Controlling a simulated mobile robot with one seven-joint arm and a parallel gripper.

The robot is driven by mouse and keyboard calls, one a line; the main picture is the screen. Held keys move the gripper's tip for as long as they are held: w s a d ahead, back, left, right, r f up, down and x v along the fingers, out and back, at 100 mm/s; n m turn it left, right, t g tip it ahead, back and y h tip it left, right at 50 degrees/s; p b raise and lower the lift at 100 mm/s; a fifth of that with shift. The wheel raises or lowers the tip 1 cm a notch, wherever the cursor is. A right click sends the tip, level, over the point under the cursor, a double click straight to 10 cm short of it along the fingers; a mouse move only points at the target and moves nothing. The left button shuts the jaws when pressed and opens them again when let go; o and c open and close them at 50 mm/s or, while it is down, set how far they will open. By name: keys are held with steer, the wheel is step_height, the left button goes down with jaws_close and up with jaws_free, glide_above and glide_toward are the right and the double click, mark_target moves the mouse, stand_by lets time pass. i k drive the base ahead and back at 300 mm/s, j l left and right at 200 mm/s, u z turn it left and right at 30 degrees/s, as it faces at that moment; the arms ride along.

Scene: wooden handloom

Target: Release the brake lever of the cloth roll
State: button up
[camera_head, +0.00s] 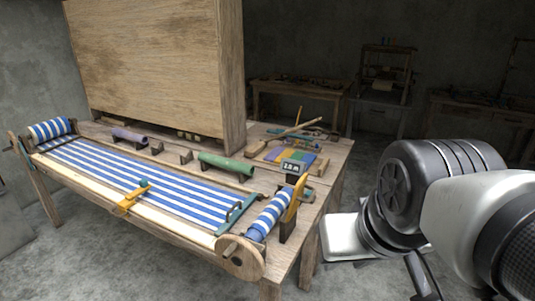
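A blue-and-white striped roll (270,214) lies at the right end of the wooden handloom. A yellow upright lever (293,207) stands against the right side of this roll, leaning slightly; it looks like the brake lever. A round wooden disc (241,257) sits at the loom's near right corner. A second striped roll (50,129) is at the far left end, with striped cloth stretched between the two. Links of my arm fill the right side, well apart from the lever. I cannot make out my gripper's fingertips.
A yellow piece with a green knob (143,185) lies across the loom's front rail. A purple roll (129,136), a green roll (226,164) and a small dark display (291,168) are on the table. A tall wooden panel (160,65) stands behind. Floor in front is clear.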

mark_target(19, 144)
steer(key=l+u, duration=0.2)
steer(key=j+u, duration=0.1)
steer(key=u, duration=1.3)
steer(key=i+j+u, duration=0.1)
steer(key=i+u, duration=0.3)
steer(key=i, duration=4.55)
steer(key=i+j+z, duration=0.1)
steer(key=i+z, duration=0.15)
steer(key=i, duration=0.3)
steer(key=i+j+z, duration=0.25)
steer(key=i, duration=0.3)
steer(key=i+j+z, duration=0.25)
steer(key=i, duration=0.25)
